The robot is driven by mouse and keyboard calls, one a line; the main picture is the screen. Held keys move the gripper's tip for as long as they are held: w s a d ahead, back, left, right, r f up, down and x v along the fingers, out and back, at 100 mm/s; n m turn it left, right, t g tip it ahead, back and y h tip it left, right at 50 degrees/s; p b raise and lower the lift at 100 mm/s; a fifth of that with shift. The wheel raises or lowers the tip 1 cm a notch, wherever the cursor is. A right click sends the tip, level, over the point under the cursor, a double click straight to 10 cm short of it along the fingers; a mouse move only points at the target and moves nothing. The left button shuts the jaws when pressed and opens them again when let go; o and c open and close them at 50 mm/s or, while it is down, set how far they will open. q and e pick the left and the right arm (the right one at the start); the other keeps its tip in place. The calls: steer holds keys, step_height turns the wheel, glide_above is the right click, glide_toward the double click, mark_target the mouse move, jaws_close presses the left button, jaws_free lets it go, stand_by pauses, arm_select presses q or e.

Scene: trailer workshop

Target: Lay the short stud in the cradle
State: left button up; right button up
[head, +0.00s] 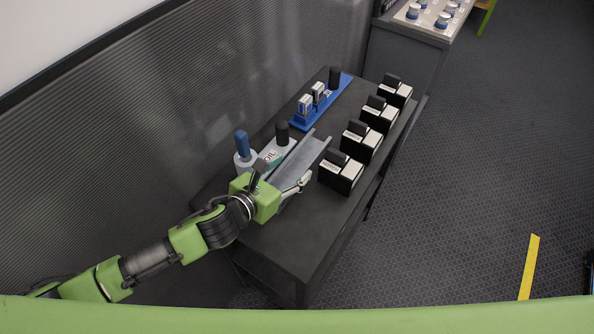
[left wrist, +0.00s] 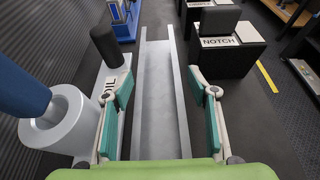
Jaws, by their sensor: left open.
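My left gripper (head: 283,176) is open, with nothing between its fingers. In the left wrist view its two teal-padded fingers (left wrist: 160,82) stand apart on either side of a long grey metal channel (left wrist: 158,100). The channel, which may be the cradle, also shows in the head view (head: 300,158); its visible trough is empty. I cannot tell which thing is the short stud. A dark upright cylinder (head: 282,133) stands on a white OIL plate (left wrist: 124,76) left of the channel. A blue cylinder (head: 241,144) stands in a white cup (left wrist: 62,122). My right gripper is not in view.
Several black boxes with white labels, one reading NOTCH (left wrist: 218,42), line the right side of the dark table (head: 300,235). A blue rack (head: 325,105) with labelled pieces and a dark post stands at the back. The table's front end is clear.

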mark_target(297, 172)
arm_select(q)
steer(key=b+x, duration=0.2)
steer(key=x, duration=0.1)
steer(key=shift+w+f+b, duration=0.25)
steer(key=shift+f+b, duration=0.05)
steer(key=shift+f, duration=0.05)
steer(key=shift+w+d+f, duration=0.15)
steer(key=shift+w+d, duration=0.15)
steer(key=shift+w, duration=0.15)
steer(key=shift+s, duration=0.1)
steer(key=shift+a, duration=0.1)
steer(key=c, duration=1)
steer(key=shift+r, duration=0.3)
